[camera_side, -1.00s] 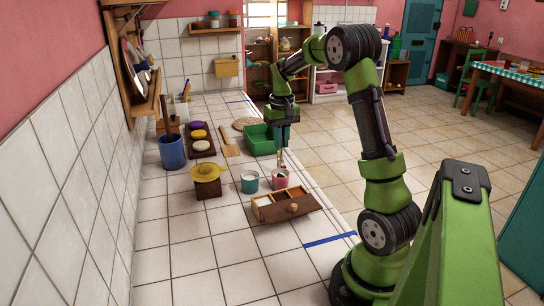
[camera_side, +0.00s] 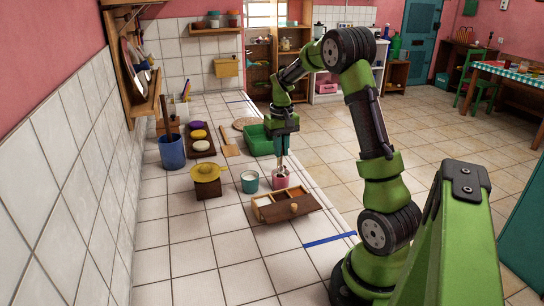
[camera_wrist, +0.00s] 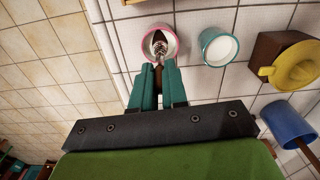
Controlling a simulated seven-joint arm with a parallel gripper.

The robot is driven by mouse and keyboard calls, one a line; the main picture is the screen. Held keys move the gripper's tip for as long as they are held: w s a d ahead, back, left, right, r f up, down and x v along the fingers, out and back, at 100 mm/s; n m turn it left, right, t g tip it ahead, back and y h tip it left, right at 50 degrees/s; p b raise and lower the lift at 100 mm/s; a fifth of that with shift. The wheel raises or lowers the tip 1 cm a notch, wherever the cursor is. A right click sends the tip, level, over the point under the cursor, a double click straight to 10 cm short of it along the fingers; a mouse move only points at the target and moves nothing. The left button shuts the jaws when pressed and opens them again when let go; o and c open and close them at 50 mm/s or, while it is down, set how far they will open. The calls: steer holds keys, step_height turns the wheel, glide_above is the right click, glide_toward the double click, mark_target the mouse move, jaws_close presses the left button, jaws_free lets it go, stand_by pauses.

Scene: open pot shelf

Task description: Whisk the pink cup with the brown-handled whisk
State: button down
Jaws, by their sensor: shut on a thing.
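The pink cup (camera_side: 281,181) stands on the white tiled counter, beside a teal cup (camera_side: 249,182). In the wrist view the pink cup (camera_wrist: 159,37) has dark brown contents. My gripper (camera_side: 283,150) is above the pink cup, pointing down. In the wrist view its teal fingers (camera_wrist: 158,75) are shut on the whisk (camera_wrist: 159,47), whose wire head is at the pink cup's opening and seems to be inside it. The whisk's handle is mostly hidden between the fingers.
A wooden box with compartments (camera_side: 286,207) stands just in front of the pink cup. A green bin (camera_side: 259,141) is behind. A yellow-topped brown block (camera_side: 207,184) and a blue container (camera_side: 172,152) stand left. The front left counter is clear.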

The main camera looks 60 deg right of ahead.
mark_target(281, 164)
steer(key=shift+f, duration=2.3)
